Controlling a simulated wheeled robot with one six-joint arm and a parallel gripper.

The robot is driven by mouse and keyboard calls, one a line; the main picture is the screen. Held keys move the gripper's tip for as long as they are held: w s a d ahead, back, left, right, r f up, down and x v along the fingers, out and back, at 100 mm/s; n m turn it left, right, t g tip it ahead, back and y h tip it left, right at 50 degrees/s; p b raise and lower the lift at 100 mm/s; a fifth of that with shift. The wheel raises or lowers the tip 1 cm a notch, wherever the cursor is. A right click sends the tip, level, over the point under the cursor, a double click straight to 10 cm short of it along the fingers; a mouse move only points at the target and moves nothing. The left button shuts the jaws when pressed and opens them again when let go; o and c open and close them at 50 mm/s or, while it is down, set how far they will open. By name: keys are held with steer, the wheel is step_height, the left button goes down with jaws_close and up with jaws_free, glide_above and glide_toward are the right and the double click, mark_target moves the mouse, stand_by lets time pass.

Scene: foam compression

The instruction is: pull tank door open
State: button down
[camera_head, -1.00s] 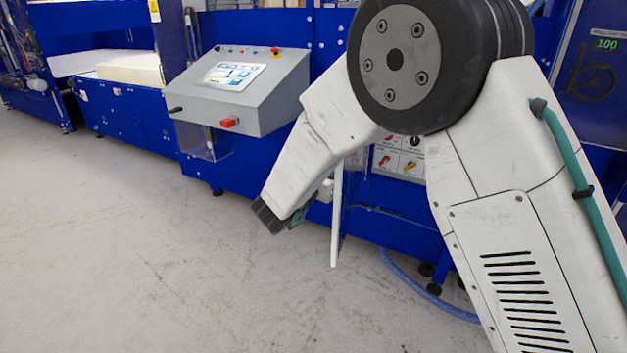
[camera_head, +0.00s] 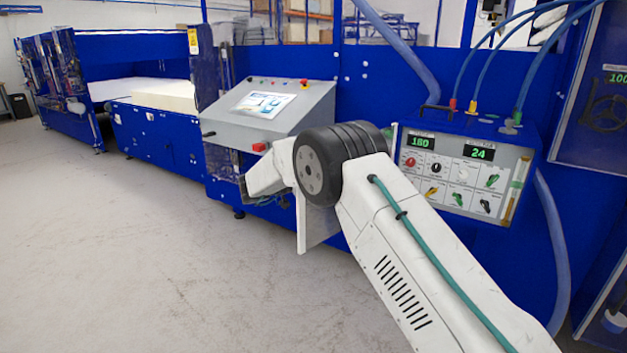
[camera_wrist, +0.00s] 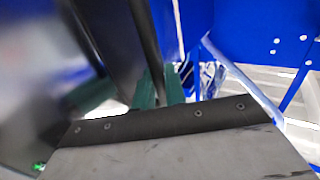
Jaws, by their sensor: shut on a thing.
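My gripper (camera_wrist: 158,90) shows green fingers in the wrist view, shut beside a dark upright bar (camera_wrist: 148,45), which looks like the door's handle or edge. The exact contact is hard to see. A dark, blurred, shiny surface (camera_wrist: 40,75) fills the left of the wrist view.
The grey console (camera_head: 268,110) with its screen juts out above my arm. A blue control box (camera_head: 465,165) with hoses stands to the right, and a blue hose (camera_head: 553,250) hangs beside it. The grey floor (camera_head: 130,250) is open at left and front.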

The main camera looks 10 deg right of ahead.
steer(key=shift+w+d+r, duration=0.1)
steer(key=shift+d, duration=0.25)
steer(key=c, duration=1.8)
jaws_free()
steer(key=v, duration=0.7)
steer(key=shift+a, duration=0.4)
